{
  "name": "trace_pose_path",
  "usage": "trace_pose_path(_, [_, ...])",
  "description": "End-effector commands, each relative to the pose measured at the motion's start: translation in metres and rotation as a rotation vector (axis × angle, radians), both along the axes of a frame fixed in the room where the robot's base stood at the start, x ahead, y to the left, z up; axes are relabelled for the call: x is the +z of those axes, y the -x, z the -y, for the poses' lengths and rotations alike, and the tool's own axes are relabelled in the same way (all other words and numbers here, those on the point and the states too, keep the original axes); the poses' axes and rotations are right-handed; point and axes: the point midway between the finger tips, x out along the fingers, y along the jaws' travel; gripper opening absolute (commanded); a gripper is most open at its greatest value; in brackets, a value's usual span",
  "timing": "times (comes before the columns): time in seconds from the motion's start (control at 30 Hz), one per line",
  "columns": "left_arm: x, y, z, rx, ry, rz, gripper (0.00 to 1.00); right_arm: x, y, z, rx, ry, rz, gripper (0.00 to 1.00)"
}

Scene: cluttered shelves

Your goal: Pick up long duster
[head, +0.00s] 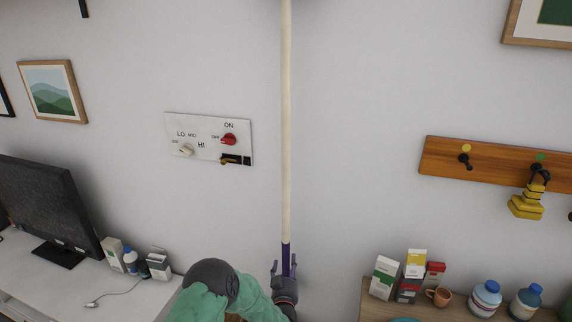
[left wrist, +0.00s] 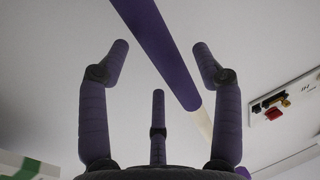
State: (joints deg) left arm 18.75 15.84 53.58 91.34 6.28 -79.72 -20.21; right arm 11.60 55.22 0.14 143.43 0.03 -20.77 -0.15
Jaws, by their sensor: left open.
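The long duster (head: 287,130) is a pale upright pole with a purple grip at its lower end. Its top runs out of the head view, so its head is hidden. My left gripper (head: 284,266) is at the purple grip, fingers open on either side of it in the picture. In the left wrist view the purple grip (left wrist: 165,45) crosses slantwise between the fingertips of the open gripper (left wrist: 161,52), with the pale pole beyond. I cannot tell whether any finger touches it. My right gripper is not in view.
A wall panel with knobs (head: 209,138) is left of the pole. A white desk (head: 105,296) with a monitor (head: 45,208) is at left. A wooden shelf (head: 375,312) with boxes (head: 411,275), a mug (head: 438,297) and bottles (head: 485,298) is at right, below a hook rack (head: 500,170).

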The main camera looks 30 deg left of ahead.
Motion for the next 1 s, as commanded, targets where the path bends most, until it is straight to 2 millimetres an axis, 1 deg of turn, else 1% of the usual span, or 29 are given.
trace_pose_path(0.03, [-0.004, -0.007, -0.004, 0.001, -0.001, 0.002, 0.65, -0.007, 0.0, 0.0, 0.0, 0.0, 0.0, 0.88])
trace_pose_path(0.2, [-0.003, -0.024, -0.012, 0.0, 0.0, 0.0, 0.65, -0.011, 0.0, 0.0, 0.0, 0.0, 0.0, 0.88])
trace_pose_path(0.3, [-0.003, -0.028, -0.014, 0.0, 0.001, -0.002, 0.65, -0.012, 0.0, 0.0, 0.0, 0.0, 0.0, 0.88])
trace_pose_path(0.5, [-0.002, -0.028, -0.014, -0.001, 0.001, -0.002, 0.65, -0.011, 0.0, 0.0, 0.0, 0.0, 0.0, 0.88])
trace_pose_path(0.53, [-0.002, -0.028, -0.014, -0.001, 0.001, -0.002, 0.6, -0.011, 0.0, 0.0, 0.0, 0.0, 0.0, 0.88])
trace_pose_path(0.57, [-0.002, -0.028, -0.014, -0.001, 0.001, -0.002, 0.51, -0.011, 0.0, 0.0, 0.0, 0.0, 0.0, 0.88])
trace_pose_path(0.6, [-0.002, -0.028, -0.014, -0.001, 0.001, -0.002, 0.4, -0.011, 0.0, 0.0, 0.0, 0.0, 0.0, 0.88])
trace_pose_path(0.67, [-0.002, -0.028, -0.014, 0.0, 0.001, -0.002, 0.23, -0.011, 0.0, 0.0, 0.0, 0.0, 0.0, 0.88])
trace_pose_path(0.7, [-0.002, -0.028, -0.014, 0.0, 0.0, -0.001, 0.12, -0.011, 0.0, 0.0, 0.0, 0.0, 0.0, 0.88])
trace_pose_path(0.73, [-0.002, -0.028, -0.014, 0.0, 0.001, -0.002, 0.03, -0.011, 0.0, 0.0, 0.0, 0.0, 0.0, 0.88])
trace_pose_path(0.77, [-0.002, -0.028, -0.014, 0.0, 0.0, -0.001, 0.0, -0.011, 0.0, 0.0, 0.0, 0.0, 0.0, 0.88])
trace_pose_path(1.0, [-0.001, -0.028, -0.014, 0.0, 0.0, 0.001, 0.0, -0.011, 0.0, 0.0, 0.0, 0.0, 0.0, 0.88])
